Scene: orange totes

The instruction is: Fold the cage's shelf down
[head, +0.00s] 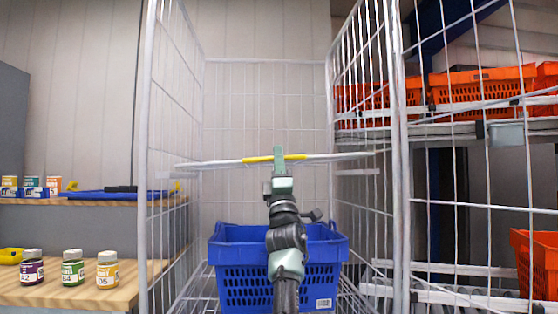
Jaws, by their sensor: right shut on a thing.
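The wire roll cage (146,150) stands open in front of me, its mesh sides to the left and right. The cage's shelf (222,163) shows nearly edge-on as a thin grey bar across the cage, about level, with a yellow section (296,157) in its middle. My right gripper (279,157) is shut on the shelf's front bar at this yellow section. Its arm comes up from the bottom centre. The shelf's surface behind the bar can hardly be seen. My left gripper is not in view.
A blue crate (232,255) stands on the cage floor below the shelf, partly behind my arm. Orange totes (480,88) sit on a rack at the right. A wooden bench (60,290) with several jars (73,268) is at the left.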

